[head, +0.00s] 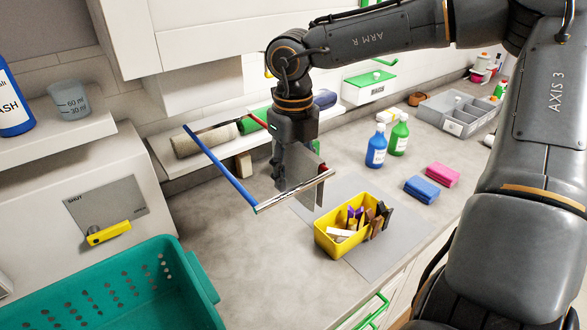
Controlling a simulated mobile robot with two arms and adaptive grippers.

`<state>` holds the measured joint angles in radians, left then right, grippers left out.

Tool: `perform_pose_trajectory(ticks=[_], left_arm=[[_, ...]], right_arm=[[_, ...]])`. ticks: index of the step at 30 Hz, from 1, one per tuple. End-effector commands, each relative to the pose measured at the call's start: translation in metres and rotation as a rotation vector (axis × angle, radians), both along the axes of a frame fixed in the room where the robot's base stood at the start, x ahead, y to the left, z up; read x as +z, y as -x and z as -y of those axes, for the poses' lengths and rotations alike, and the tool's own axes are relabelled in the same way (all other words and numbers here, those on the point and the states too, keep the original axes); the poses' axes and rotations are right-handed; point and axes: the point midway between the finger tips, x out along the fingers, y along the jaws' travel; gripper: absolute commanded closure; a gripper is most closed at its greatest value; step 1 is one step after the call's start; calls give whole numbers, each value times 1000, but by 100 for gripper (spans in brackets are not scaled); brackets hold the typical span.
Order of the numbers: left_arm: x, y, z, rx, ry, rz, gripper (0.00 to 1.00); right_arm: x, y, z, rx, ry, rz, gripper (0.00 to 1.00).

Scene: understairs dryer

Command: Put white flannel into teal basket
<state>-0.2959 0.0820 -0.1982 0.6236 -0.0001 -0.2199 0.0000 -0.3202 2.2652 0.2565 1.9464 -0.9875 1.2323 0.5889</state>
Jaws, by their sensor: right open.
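A rolled cream-white cloth (205,140), which looks like the white flannel, lies on a low wall shelf at centre left. The teal basket (90,288) is at the lower left, with holes in its side and its near part cut off by the picture edge. My right gripper (296,183) is open, pointing down over the worktop, to the right of the cream-white roll and apart from it. No cloth shows between its fingers. My left gripper is out of view.
A yellow box (327,244) of brushes, bottles (376,147) and sponges (430,189) stand rightward.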

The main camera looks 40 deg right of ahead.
Motion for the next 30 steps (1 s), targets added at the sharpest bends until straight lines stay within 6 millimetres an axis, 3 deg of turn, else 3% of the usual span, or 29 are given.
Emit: perform_pose_trajectory(ticks=[5,12,17,30], left_arm=[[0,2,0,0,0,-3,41],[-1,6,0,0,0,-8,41],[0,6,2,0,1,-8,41],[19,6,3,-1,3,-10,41]], right_arm=[[0,0,0,0,0,0,53],[0,0,0,0,0,0,100],[2,0,0,0,0,1,100],[37,0,0,-1,0,1,100]])
